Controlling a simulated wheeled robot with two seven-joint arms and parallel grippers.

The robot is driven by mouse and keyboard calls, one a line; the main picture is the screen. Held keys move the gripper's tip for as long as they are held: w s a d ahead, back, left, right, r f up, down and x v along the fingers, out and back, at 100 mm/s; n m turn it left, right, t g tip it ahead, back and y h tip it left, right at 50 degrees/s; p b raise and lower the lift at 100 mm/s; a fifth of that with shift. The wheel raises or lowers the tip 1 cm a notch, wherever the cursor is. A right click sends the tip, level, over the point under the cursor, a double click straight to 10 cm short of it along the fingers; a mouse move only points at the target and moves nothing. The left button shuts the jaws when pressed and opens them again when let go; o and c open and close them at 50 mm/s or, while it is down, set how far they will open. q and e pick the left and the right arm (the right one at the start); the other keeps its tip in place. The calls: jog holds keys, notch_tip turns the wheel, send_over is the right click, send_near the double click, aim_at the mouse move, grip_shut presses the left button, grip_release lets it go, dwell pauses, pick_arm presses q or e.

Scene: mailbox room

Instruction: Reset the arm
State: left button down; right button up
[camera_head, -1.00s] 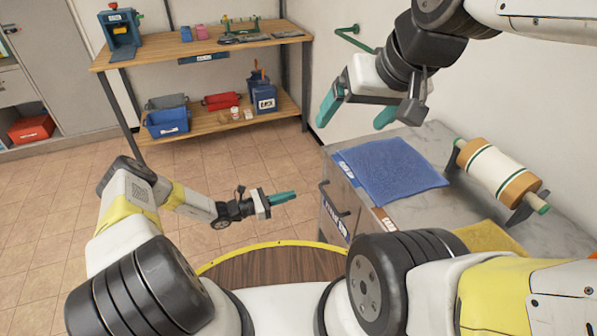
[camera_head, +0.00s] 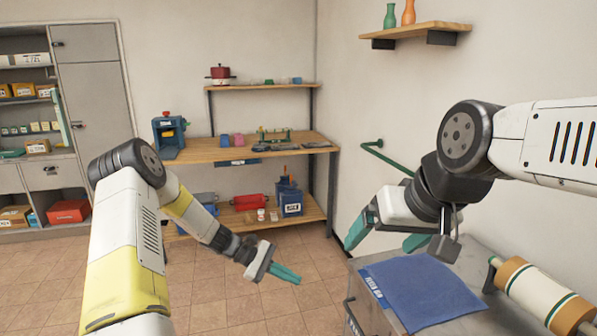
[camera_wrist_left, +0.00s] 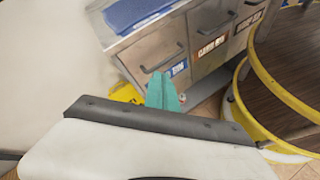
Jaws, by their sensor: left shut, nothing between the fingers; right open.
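My left gripper (camera_head: 285,274) is shut and empty, its teal fingers together, in front of the shelf unit and over the tiled floor. Its shut fingers also show in the left wrist view (camera_wrist_left: 163,92), with a grey drawer cabinet (camera_wrist_left: 190,50) behind them. My right gripper (camera_head: 388,238) is raised on the right with its teal fingers spread apart and nothing between them. It is above and behind the blue mat on the cabinet as seen in the head view.
The blue mat (camera_head: 425,290) and a paper roll on a holder (camera_head: 540,292) are on the cabinet top. A wooden shelf unit (camera_head: 200,150) with a press and bins stands at the back. A green rail (camera_head: 385,158) is on the wall. Floor (camera_head: 215,300) between is clear.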

pick_arm(q)
jog(key=s+a+r+m+y, duration=0.2)
jog(key=s+r, duration=0.1)
jog(key=r, duration=0.3)
jog(key=s+a+r+m+y, duration=0.1)
jog(key=s+r+m+y, duration=0.15)
jog(key=r, duration=0.45)
jog(key=s+a+r+m+t+y, duration=0.2)
jog(key=s+a+r+m+t, duration=0.1)
jog(key=s+r, duration=0.5)
jog(key=s+a+r+m+t+y, duration=0.3)
jog(key=s+a+r, duration=0.3)
jog(key=s+r, duration=0.3)
jog(key=shift+s+t+y, duration=0.35)
jog(key=shift+s+t, duration=0.55)
jog(key=shift+s, duration=0.1)
jog(key=shift+m, duration=0.25)
